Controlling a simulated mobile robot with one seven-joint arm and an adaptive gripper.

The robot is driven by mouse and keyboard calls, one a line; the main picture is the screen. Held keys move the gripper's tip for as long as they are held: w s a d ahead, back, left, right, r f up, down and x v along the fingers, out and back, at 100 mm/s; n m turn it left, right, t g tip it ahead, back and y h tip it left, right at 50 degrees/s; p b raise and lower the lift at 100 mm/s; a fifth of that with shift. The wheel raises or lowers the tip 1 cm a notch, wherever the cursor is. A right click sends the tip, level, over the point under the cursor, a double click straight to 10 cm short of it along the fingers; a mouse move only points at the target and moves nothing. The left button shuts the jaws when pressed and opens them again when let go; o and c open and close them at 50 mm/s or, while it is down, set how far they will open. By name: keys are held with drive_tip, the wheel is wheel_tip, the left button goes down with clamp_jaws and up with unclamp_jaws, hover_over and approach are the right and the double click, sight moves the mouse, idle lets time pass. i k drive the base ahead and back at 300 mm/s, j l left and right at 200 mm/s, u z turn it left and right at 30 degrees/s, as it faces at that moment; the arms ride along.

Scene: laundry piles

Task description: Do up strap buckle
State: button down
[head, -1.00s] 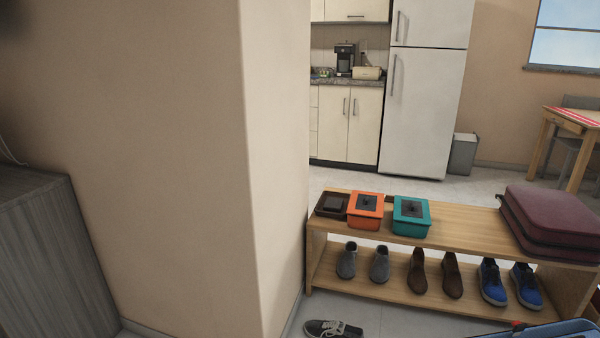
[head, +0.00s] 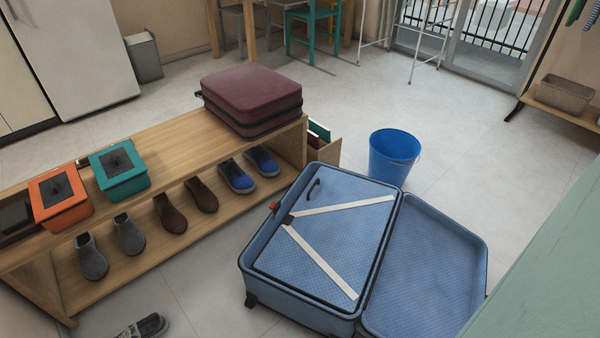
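An open blue suitcase (head: 254,262) lies on the floor at the lower middle of the head view, with its lid (head: 425,265) folded out to the right. Two pale straps cross a blue panel in its left half: an upper strap (head: 345,205) and a lower strap (head: 325,267). They meet in a V at a dark buckle piece (head: 288,219) near the left rim. A small red part (head: 274,206) sits on the rim beside it. I cannot tell whether the buckle is fastened. My gripper is not in view.
A wooden shoe bench (head: 190,137) stands left of the suitcase, carrying a maroon case (head: 252,92), a teal box (head: 120,172) and an orange box (head: 60,198). A blue bucket (head: 393,155) stands behind the suitcase. A green surface (head: 545,265) fills the lower right. Floor behind the bucket is clear.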

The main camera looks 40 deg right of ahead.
sight(275, 206)
drive_tip(key=i+z, duration=0.3)
drive_tip(key=i, duration=0.15)
drive_tip(key=i+j+z, duration=0.1)
drive_tip(key=i+z, duration=0.25)
drive_tip(key=i, duration=0.05)
